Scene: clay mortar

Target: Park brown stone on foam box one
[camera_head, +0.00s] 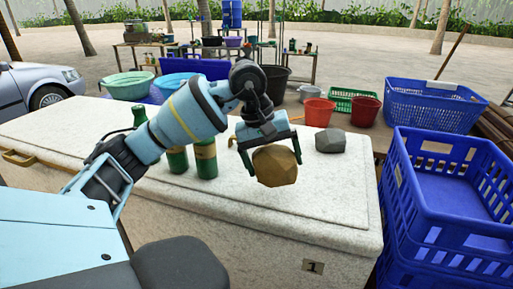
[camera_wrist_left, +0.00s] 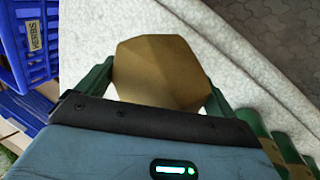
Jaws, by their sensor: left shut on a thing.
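The brown stone (camera_head: 275,166) is held between the fingers of my left gripper (camera_head: 272,160), over the right part of the white foam box (camera_head: 300,222) marked with a "1" label. The stone also shows in the left wrist view (camera_wrist_left: 160,72), between the two green fingers of the left gripper (camera_wrist_left: 158,85). I cannot tell whether its underside touches the lid. My right gripper is not in view.
A grey stone (camera_head: 330,141) lies on the box just right of the gripper. Green bottles (camera_head: 205,158) stand on the box to the left, partly behind my arm. A blue crate (camera_head: 445,200) stands at the box's right side. The front of the lid is clear.

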